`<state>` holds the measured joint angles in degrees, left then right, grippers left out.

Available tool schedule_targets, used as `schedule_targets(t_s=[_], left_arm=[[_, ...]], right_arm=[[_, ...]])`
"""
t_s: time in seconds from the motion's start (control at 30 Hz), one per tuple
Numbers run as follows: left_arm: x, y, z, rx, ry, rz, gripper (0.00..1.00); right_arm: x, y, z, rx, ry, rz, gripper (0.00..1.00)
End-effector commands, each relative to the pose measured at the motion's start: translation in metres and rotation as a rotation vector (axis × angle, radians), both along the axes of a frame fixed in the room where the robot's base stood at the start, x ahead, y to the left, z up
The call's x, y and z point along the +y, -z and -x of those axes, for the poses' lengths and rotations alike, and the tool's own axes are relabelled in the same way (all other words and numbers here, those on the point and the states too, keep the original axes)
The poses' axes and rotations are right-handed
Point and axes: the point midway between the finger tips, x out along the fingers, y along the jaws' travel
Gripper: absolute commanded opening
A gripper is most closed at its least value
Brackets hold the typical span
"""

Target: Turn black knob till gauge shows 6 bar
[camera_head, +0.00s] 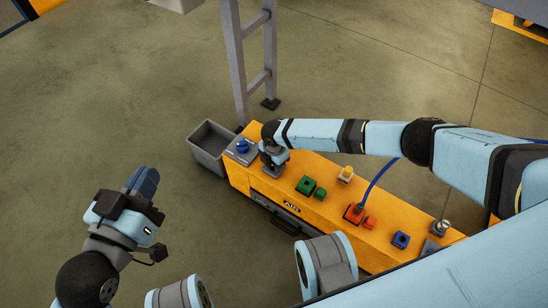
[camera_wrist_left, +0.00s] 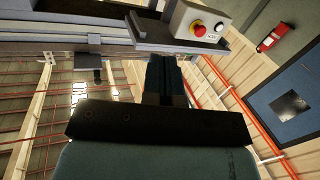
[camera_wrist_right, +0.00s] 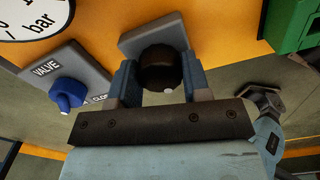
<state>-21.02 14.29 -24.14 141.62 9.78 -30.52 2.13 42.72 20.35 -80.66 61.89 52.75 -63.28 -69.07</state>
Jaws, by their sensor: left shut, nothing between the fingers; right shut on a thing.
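The black knob (camera_wrist_right: 160,66) sits on a grey plate on the orange panel. A small white mark shows on its lower edge. My right gripper (camera_wrist_right: 161,78) is shut on the knob, one finger on each side. In the head view my right gripper (camera_head: 274,158) and wrist cover the knob. The gauge (camera_wrist_right: 32,16) is cut off at the upper left of the right wrist view. Part of its white face with "bar" shows, but no needle, so the reading cannot be told. My left gripper (camera_head: 144,183) is shut and empty, away from the panel; its fingers (camera_wrist_left: 166,78) touch.
A blue valve handle (camera_wrist_right: 70,93) on a plate marked VALVE sits beside the knob. A green block (camera_head: 306,185), a red block (camera_head: 354,213) with a blue hose, and other fittings line the orange bench (camera_head: 330,207). A grey bin (camera_head: 209,148) stands at its left end.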

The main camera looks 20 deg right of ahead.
Motion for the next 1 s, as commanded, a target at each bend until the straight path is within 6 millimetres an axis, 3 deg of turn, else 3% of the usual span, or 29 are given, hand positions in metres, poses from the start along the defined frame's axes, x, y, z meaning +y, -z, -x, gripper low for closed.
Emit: schedule_targets(t_s=[0.4, 0.87, 0.9, 1.0], left_arm=[[-0.005, 0.002, 0.009, 0.085, -0.011, 0.058, 0.00], [-0.004, -0.005, 0.008, 0.058, -0.010, 0.063, 0.00], [-0.004, -0.005, 0.008, 0.058, -0.009, 0.061, 0.00], [-0.004, -0.005, 0.008, 0.057, -0.007, 0.057, 0.00]], right_arm=[[0.000, 0.000, 0.001, 0.003, 0.171, 0.001, 0.20], [-0.001, 0.001, 0.001, 0.002, 0.184, 0.002, 0.20], [-0.001, 0.001, 0.001, 0.002, 0.184, 0.002, 0.51], [-0.001, 0.001, 0.001, 0.001, 0.184, 0.002, 0.69]])
